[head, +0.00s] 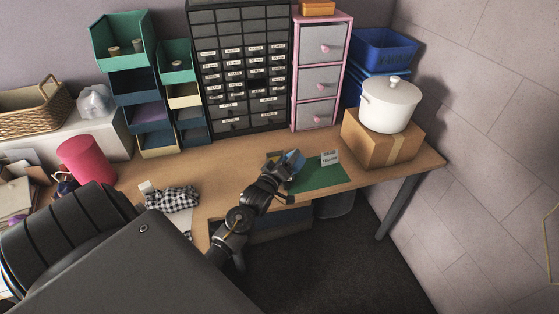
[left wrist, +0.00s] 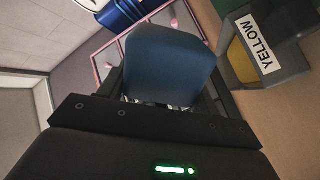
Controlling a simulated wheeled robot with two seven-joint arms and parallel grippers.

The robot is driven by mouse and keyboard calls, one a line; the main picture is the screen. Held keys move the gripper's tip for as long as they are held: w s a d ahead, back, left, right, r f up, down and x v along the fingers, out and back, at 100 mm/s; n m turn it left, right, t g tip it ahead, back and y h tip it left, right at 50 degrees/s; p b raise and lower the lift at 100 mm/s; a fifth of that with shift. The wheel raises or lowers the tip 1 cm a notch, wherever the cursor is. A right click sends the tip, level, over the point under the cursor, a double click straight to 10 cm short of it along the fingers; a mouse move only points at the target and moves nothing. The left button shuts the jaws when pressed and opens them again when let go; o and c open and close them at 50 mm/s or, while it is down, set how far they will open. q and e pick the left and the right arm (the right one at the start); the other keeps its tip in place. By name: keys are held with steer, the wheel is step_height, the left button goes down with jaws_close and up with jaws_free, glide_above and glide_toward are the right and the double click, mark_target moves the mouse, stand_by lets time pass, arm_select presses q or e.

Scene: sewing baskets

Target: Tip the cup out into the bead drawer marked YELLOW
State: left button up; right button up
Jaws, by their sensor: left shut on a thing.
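My left gripper (head: 285,169) is shut on a blue cup (head: 294,160), above the table near its front edge. In the left wrist view the cup (left wrist: 170,62) fills the space between the fingers; its inside and contents are hidden. A dark drawer with a white YELLOW label (left wrist: 259,43) is beside the cup, to its right in that view, and something yellow shows in it. In the head view a small dark and yellowish shape (head: 273,156), perhaps this drawer, is partly hidden behind the gripper. My right gripper is not in view.
A card reading BEADS YELLOW (head: 329,158) stands on a green mat (head: 318,178). Behind are a dark cabinet of labelled drawers (head: 240,122) and a pink-framed drawer unit (head: 322,82). A white pot (head: 388,108) sits on a cardboard box (head: 382,148). Checked cloth (head: 172,199) lies left.

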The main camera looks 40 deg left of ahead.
arm_select(q)
steer(key=shift+a+f+n+b, duration=0.1)
steer(key=shift+f+n+b, duration=0.3)
steer(key=shift+n+b, duration=0.1)
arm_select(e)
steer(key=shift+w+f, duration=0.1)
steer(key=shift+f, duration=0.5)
arm_select(q)
steer(key=shift+a+n, duration=0.1)
steer(key=shift+n, duration=0.2)
steer(key=shift+b, duration=0.3)
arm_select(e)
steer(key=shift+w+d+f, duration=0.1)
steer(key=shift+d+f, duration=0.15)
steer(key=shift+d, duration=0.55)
arm_select(q)
steer(key=shift+n, duration=0.3)
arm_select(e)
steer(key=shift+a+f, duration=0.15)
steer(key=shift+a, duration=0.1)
arm_select(q)
steer(key=shift+a+n+b, duration=0.15)
steer(key=shift+n+b, duration=0.15)
steer(key=shift+n, duration=0.1)
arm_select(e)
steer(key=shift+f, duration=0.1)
